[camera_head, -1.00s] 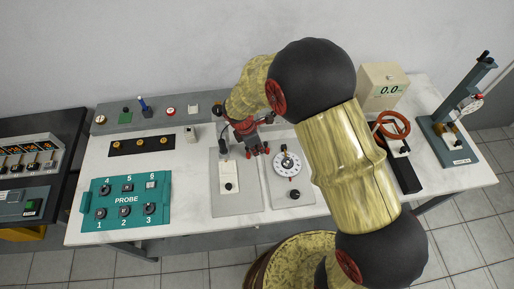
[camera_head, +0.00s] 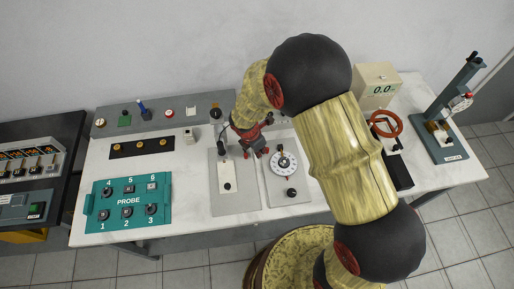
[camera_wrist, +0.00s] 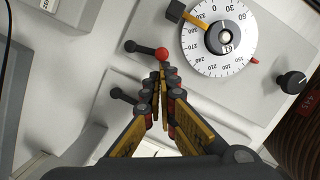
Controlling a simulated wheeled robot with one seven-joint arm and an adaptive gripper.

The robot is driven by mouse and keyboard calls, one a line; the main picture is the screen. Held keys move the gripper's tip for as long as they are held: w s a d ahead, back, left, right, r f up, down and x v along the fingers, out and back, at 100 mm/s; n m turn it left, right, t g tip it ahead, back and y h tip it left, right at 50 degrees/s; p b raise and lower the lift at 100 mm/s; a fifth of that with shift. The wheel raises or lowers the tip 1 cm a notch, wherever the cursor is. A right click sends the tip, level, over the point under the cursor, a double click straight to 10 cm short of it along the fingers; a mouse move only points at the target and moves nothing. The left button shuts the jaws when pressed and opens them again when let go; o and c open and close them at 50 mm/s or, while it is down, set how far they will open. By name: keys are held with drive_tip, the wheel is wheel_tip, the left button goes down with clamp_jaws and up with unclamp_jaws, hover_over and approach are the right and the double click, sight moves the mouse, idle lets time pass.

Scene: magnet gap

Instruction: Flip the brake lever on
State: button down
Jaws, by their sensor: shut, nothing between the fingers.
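My gripper (camera_head: 254,152) is over the bench between a grey panel with a white plate and the dial panel. In the wrist view its fingers (camera_wrist: 161,75) are together and empty. A short dark lever with a red ball end (camera_wrist: 147,49) lies just beyond the fingertips, beside the white dial (camera_wrist: 219,37); I cannot tell whether they touch. A second, all-black lever (camera_wrist: 125,97) is left of the fingers. No label shows which is the brake lever. In the head view my gripper hides the area around these levers, while the dial (camera_head: 287,164) shows.
A black knob (camera_wrist: 291,80) stands by the dial. A teal PROBE box (camera_head: 128,203) is at the left of the bench. A red ring (camera_head: 386,124) and a meter (camera_head: 376,86) are to the right. Bare bench (camera_head: 186,170) shows between the PROBE box and the grey panel.

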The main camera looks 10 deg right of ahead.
drive_tip(key=n, duration=0.1)
drive_tip(key=d+p, duration=0.1)
drive_tip(key=n+p, duration=0.1)
drive_tip(key=shift+s+d+r+n+t, duration=0.25)
drive_tip(key=shift+d+n+t, duration=0.05)
drive_tip(key=shift+d+f+n+y+p, duration=0.15)
drive_tip(key=shift+d+n+y+p, duration=0.4)
drive_tip(key=shift+n, duration=0.55)
drive_tip(key=shift+d+p, duration=0.3)
drive_tip(key=shift+p, duration=0.15)
drive_tip(key=shift+w+d, duration=0.1)
drive_tip(key=shift+d, duration=0.05)
